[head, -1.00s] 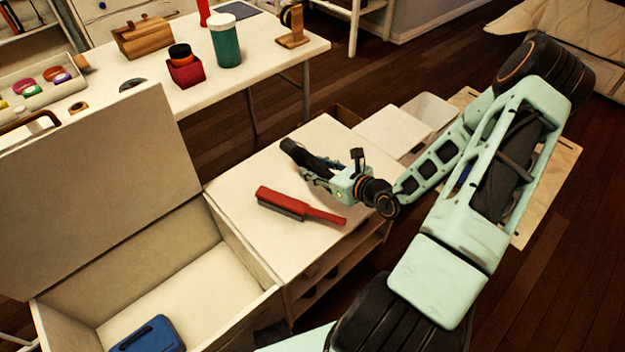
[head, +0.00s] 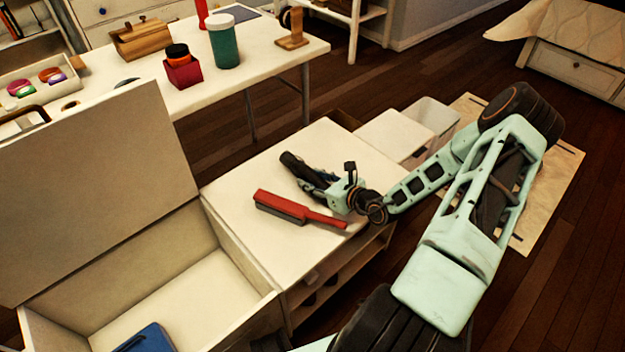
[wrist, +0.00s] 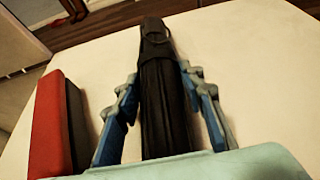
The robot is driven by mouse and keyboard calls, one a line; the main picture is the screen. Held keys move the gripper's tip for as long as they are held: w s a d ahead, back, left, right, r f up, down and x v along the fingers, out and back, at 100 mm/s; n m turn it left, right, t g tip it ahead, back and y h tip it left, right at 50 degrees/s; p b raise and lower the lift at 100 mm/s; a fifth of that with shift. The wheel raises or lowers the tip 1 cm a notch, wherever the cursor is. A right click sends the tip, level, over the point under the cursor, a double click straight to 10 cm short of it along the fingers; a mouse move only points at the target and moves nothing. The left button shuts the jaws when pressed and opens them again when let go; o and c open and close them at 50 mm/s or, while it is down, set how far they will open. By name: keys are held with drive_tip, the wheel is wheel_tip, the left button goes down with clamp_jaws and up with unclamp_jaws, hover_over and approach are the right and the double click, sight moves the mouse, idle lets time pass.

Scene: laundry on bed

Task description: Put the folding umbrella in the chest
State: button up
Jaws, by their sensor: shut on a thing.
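The folding umbrella (head: 299,166) is a dark, slim cylinder at the far part of the white cabinet top. My gripper (head: 318,182) is shut on it. In the wrist view the black umbrella (wrist: 164,95) lies lengthwise between the two blue-lined fingers of my gripper (wrist: 163,110). I cannot tell whether it touches the cabinet top. The chest (head: 235,322) stands at the lower left with its lid (head: 95,190) raised. Its inside shows a pale floor and a blue case (head: 147,340) near the front.
A red brush (head: 298,208) lies on the cabinet top (head: 235,190) between my gripper and the chest; it also shows in the wrist view (wrist: 47,125). Behind stands a white table (head: 275,58) with a green jar (head: 224,45). White bins (head: 395,133) stand beyond the cabinet.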

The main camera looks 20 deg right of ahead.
drive_tip(key=shift+f, duration=0.15)
drive_tip(key=o, duration=1.4)
